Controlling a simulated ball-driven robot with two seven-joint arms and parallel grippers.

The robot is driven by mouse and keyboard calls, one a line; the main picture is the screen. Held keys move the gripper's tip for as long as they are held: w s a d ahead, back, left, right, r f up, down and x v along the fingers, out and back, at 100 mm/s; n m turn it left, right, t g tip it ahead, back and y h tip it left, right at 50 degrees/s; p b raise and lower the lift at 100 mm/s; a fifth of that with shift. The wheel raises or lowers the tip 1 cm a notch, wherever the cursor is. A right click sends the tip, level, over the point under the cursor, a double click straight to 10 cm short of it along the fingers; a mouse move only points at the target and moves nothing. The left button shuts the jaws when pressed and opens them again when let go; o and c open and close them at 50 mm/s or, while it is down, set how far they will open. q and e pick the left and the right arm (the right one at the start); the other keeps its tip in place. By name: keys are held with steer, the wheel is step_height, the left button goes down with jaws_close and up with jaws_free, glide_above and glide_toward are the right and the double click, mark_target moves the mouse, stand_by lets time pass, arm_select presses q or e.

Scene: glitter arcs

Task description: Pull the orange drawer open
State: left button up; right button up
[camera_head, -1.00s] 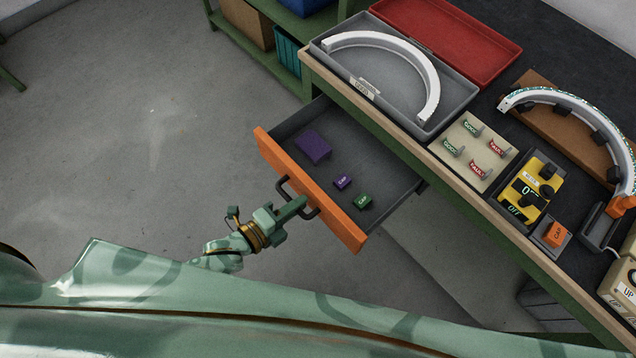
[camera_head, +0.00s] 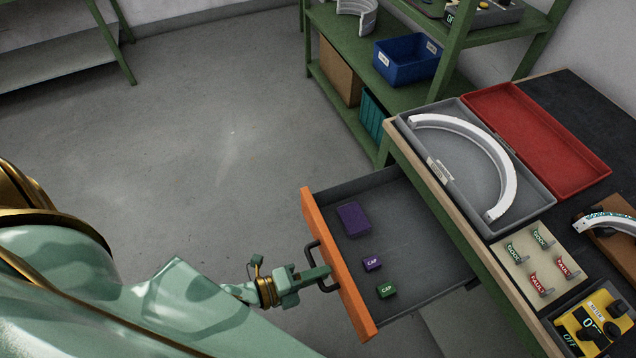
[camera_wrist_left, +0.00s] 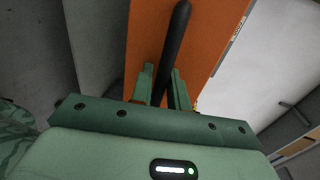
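The orange drawer (camera_head: 337,262) stands out from under the workbench, with its grey inside showing. Its dark bar handle (camera_head: 312,250) is on the orange front. My left gripper (camera_head: 321,272) is at this handle. In the left wrist view, the two green fingers (camera_wrist_left: 163,78) lie close on either side of the black handle bar (camera_wrist_left: 177,30), closed around it. The orange front (camera_wrist_left: 205,45) is just beyond. Fingertip contact is partly hidden. My right gripper is not in view.
Inside the drawer lie a purple box (camera_head: 353,219), a purple cap block (camera_head: 373,264) and a green cap block (camera_head: 387,291). The bench holds a grey tray (camera_head: 545,200) with a white arc and a red tray (camera_head: 545,135). A green shelf (camera_head: 345,100) stands behind. Floor left of the drawer is clear.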

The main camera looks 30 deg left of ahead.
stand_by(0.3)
arm_select(q)
steer(key=p+v, duration=0.2)
steer(key=v, duration=1.4)
steer(key=shift+p, duration=0.35)
steer(key=shift+s+a, duration=0.1)
steer(key=shift+s, duration=0.05)
